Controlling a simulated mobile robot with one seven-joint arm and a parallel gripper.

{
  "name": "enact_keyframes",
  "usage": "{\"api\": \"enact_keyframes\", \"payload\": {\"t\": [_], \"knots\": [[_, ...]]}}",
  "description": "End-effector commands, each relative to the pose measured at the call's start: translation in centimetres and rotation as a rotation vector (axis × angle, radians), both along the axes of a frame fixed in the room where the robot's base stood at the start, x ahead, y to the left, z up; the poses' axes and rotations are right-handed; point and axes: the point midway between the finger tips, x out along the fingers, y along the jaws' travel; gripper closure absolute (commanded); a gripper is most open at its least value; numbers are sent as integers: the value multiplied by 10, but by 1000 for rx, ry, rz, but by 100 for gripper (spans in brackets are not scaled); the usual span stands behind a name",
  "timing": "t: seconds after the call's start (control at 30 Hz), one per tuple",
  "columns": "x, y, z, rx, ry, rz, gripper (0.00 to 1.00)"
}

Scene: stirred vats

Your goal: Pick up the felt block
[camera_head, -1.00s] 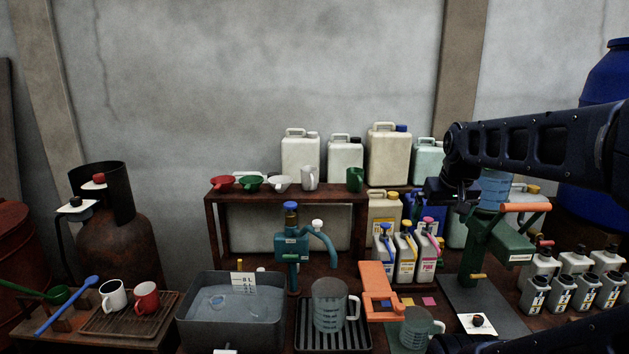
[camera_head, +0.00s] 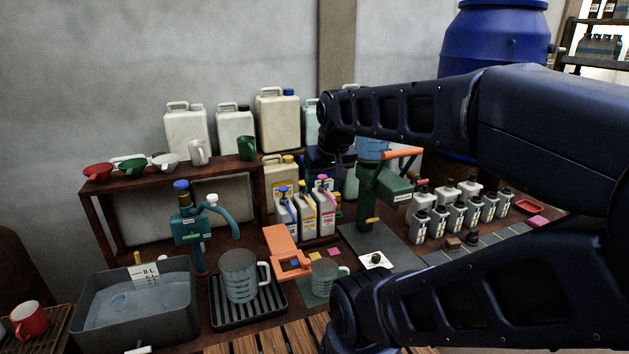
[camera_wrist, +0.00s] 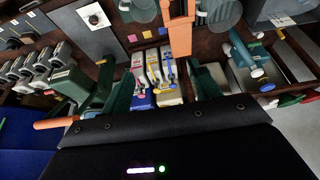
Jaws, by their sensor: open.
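No thing here is clearly marked as the felt block. A small brown block (camera_head: 453,243) lies on the dark strip with yellow marks at the right of the bench, next to a darker small piece (camera_head: 472,238). I cannot tell whether either is felt. My gripper (camera_wrist: 162,88) is open and empty in the wrist view, its two fingers spread in front of the pump bottles (camera_wrist: 155,75). In the head view it hangs near the green press, mostly hidden by my arm. It is apart from the brown block, up and to the left of it.
The green press (camera_head: 380,195) with its orange handle stands near my gripper. Several grey bottles (camera_head: 440,215) stand behind the marked strip. A red tray (camera_head: 530,205) and a pink block (camera_head: 538,221) lie farther right. A measuring jug (camera_head: 239,275) and a water basin (camera_head: 135,305) stand left.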

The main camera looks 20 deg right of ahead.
Motion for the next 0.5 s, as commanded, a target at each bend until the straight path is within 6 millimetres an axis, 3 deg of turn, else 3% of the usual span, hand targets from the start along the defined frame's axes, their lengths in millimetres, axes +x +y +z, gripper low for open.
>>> {"api": "enact_keyframes", "payload": {"t": [0.3, 0.5], "knots": [[1, 0, 5, 0, -2, 0, 38], [1, 0, 46, 0, -5, 0, 38]]}}
